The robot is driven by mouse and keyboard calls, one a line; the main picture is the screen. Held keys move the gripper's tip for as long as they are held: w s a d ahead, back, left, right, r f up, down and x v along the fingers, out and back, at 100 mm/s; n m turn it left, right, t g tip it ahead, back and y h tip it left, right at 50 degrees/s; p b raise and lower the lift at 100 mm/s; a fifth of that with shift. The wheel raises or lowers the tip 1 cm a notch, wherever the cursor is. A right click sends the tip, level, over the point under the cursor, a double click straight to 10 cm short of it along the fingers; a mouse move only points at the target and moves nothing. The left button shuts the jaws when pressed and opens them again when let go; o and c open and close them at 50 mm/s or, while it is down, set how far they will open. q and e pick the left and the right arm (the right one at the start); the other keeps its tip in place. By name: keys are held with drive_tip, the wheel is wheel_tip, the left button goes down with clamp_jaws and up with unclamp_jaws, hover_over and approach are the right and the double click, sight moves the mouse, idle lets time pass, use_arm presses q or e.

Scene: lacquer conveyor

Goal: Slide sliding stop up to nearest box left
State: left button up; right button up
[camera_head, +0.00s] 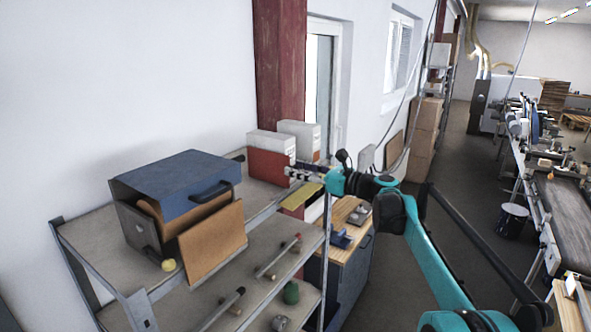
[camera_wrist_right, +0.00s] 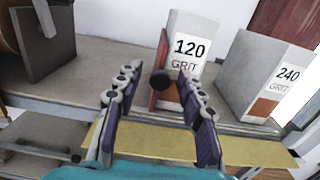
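In the right wrist view, the sliding stop appears as a thin reddish-brown upright plate with a round black knob (camera_wrist_right: 160,82) facing me. It stands at the left edge of the 120 GRIT box (camera_wrist_right: 191,48); I cannot tell whether they touch. The 240 GRIT box (camera_wrist_right: 262,75) stands further right, with a gap between the boxes. My right gripper (camera_wrist_right: 157,73) is open, its purple fingers either side of the knob in the picture, apart from it. In the head view my right gripper (camera_head: 305,173) is in front of the nearer red-and-white box (camera_head: 267,156). My left gripper is out of view.
A blue-lidded case (camera_head: 180,185) with a brown board sits left on the shelf (camera_head: 90,238). A yellow strip (camera_head: 300,195) runs below the gripper along the shelf front. Clear shelf surface lies between the case and the boxes.

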drive_tip(key=v, duration=1)
drive_tip(key=shift+s+d, duration=0.25)
drive_tip(key=shift+d, duration=0.05)
drive_tip(key=s+a+f+n+g+h+b, duration=0.25)
drive_tip(key=s+f+n+b, duration=0.4)
drive_tip(key=f, duration=0.75)
drive_tip(key=s+a+f+n+g+h+b, duration=0.1)
drive_tip(key=s+a+f+n+h+b, duration=0.25)
drive_tip(key=s+f+b, duration=0.85)
drive_tip(key=s+d+f+n+h+b, duration=0.3)
drive_tip(key=s+f+n+b, duration=0.2)
drive_tip(key=f, duration=0.8)
drive_tip(key=s+d+f+n+h+b, duration=0.2)
drive_tip(key=s+f+n+b, duration=0.3)
drive_tip(key=f, duration=0.8)
drive_tip(key=s+d+f+n+h+b, duration=0.3)
drive_tip(key=s+f+b, duration=0.4)
drive_tip(key=f, duration=0.6)
drive_tip(key=shift+s+d+n+h, duration=0.3)
drive_tip(key=shift+s+d+n, duration=0.45)
drive_tip(key=shift+s+n, duration=0.3)
